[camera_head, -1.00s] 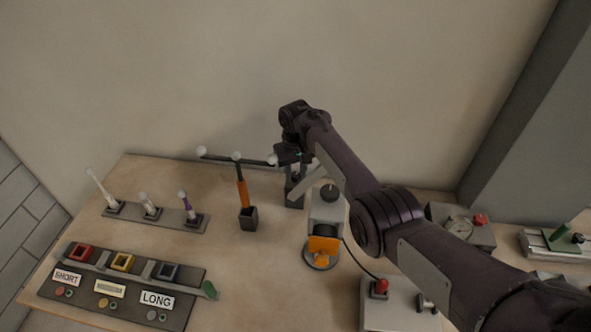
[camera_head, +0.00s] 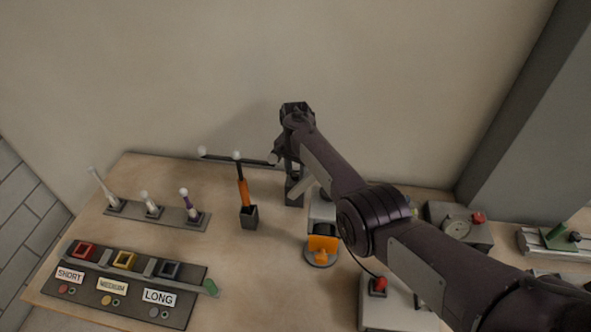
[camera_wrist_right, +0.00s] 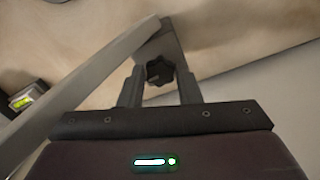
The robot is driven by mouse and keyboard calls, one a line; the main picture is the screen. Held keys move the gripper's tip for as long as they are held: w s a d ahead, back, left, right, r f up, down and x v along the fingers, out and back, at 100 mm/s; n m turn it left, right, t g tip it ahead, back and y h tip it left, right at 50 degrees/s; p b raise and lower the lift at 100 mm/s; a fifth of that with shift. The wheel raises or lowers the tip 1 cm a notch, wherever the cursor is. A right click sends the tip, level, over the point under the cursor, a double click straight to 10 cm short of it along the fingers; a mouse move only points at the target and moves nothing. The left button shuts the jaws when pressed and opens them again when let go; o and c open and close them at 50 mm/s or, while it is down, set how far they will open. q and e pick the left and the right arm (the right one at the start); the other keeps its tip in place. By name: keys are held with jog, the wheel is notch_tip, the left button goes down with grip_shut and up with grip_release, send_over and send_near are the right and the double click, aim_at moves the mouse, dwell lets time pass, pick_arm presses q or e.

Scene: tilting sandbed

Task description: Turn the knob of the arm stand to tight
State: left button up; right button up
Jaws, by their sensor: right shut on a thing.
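The arm stand (camera_head: 294,192) is a dark post at the back of the table. A thin dark bar (camera_head: 222,156) with pale balls reaches left from near its top. The stand also shows in the right wrist view (camera_wrist_right: 170,42) as a grey piece with a black lobed knob (camera_wrist_right: 160,73). My right gripper (camera_wrist_right: 159,88) has a finger on each side of the knob and is shut on it. In the head view my right gripper (camera_head: 285,160) is at the stand's top, and my wrist hides the knob. My left gripper is not in view.
An orange-handled tool stands in a dark holder (camera_head: 249,217) left of the stand. A grey device with an orange part (camera_head: 322,243) is close in front. A rack (camera_head: 165,217) and a labelled panel (camera_head: 180,310) lie left. A dial box (camera_head: 459,228) stands right.

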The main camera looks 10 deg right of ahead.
jog(key=shift+m, duration=1.2)
jog(key=o, duration=1)
jog(key=shift+f, duration=0.1)
jog(key=shift+c, duration=0.2)
